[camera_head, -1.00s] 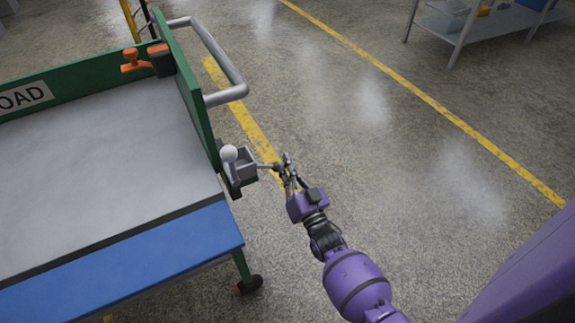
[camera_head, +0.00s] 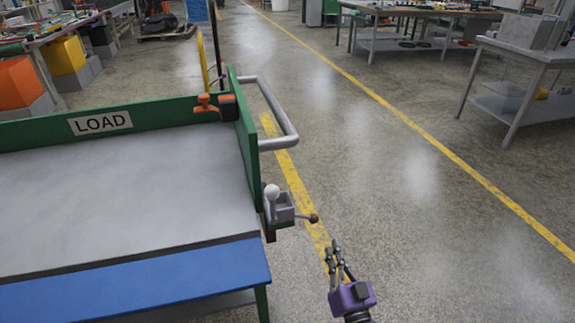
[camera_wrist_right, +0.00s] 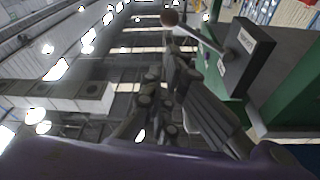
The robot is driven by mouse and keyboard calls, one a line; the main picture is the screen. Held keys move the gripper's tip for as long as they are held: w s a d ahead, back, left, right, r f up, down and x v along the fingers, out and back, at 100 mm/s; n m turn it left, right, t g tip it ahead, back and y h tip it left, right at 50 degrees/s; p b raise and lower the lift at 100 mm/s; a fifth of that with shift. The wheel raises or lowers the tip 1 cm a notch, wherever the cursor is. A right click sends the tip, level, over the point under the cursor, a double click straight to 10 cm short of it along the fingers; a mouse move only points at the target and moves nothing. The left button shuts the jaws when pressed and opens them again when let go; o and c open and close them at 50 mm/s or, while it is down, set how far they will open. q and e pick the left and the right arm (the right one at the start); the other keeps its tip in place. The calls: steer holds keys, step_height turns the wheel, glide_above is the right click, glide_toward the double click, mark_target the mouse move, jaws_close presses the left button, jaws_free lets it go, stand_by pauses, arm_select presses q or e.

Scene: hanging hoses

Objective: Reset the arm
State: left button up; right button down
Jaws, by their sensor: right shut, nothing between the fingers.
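My right gripper (camera_head: 335,248) is at the lower middle of the head view, with its purple wrist below it. Its fingers are shut and hold nothing. It is below and a little right of a lever with a dark brown ball knob (camera_head: 313,218), apart from it. The lever sticks out from a grey box (camera_head: 282,210) on the cart's right side. In the right wrist view the gripper's fingers (camera_wrist_right: 165,75) show in the middle, with the knob (camera_wrist_right: 169,18) above and the box (camera_wrist_right: 246,58) to the right. My left gripper is not in view.
A cart (camera_head: 120,190) with green walls, a LOAD label and a blue front edge fills the left. A grey rail (camera_head: 285,120) and a white ball (camera_head: 272,191) stand at its right side. Tables (camera_head: 520,60) stand behind.

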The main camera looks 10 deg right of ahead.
steer(key=s+a+f+n+g+y, duration=0.1)
steer(key=s+a+f+n+g, duration=0.1)
steer(key=s+f+g, duration=0.45)
steer(key=s+a+f+n+g, duration=0.15)
steer(key=s+f, duration=0.25)
steer(key=s, duration=0.6)
steer(key=s+f+g, duration=0.2)
steer(key=s+g, duration=0.4)
steer(key=s, duration=2.3)
arm_select(q)
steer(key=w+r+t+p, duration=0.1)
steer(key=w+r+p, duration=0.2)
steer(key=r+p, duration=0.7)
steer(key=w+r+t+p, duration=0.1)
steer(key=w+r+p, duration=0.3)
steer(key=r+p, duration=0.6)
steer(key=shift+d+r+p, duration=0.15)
steer(key=shift+p, duration=0.5)
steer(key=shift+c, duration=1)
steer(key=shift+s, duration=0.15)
arm_select(e)
steer(key=w+r+t, duration=0.1)
steer(key=w+r, duration=0.2)
steer(key=r, duration=0.7)
steer(key=w+a+r+t, duration=0.1)
steer(key=w+r, duration=0.3)
steer(key=r, duration=0.5)
steer(key=shift+w+a+r, duration=0.2)
steer(key=shift+a+r, duration=0.05)
steer(key=shift+r, duration=0.1)
